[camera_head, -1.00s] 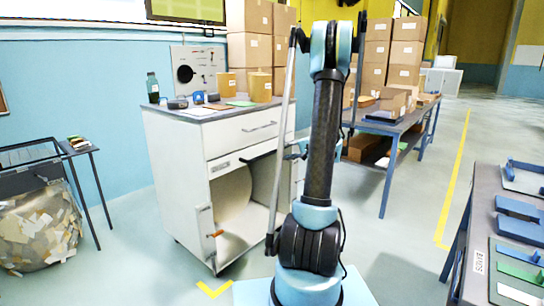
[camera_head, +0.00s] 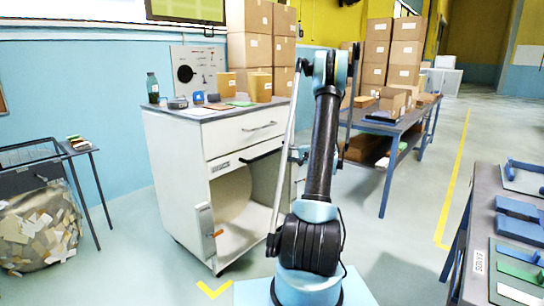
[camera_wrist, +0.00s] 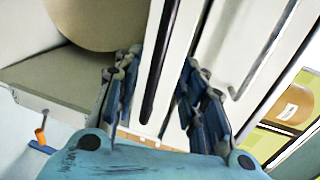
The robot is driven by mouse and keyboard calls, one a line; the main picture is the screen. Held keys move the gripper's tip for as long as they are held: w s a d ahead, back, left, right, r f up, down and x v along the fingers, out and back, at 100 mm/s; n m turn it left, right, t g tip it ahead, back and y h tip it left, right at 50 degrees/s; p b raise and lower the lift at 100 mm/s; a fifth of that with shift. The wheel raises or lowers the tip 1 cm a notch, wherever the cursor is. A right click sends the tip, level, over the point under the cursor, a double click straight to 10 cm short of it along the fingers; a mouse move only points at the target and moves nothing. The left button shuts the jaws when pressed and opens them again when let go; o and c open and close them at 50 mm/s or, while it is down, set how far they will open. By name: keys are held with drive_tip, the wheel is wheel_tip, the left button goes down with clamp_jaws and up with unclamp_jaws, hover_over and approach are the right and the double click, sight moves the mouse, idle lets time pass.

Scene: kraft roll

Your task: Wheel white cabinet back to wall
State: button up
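The white cabinet (camera_head: 177,180) stands on the floor left of my arm, with a grey top. It has an upper drawer with a silver handle (camera_head: 259,127), a black bar handle (camera_head: 262,157) below it and an open lower bay holding a large brown roll (camera_head: 231,192). In the head view my gripper is mostly hidden behind my arm. In the wrist view my gripper (camera_wrist: 160,95) is open, its blue fingers spread on either side of the black bar (camera_wrist: 161,62) on the white front. I cannot tell whether they touch it.
A blue wall (camera_head: 106,120) runs behind the cabinet. A side table (camera_head: 80,150) and a bin of scraps (camera_head: 38,228) stand left. A workbench (camera_head: 400,125) with cartons stands behind my arm, another bench (camera_head: 478,220) at right. A yellow corner mark (camera_head: 213,289) lies before the cabinet.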

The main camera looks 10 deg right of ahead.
sight(272, 153)
drive_tip(key=x, duration=1.1)
drive_tip(key=shift+s+f, duration=0.1)
drive_tip(key=shift+c, duration=0.3)
clamp_jaws()
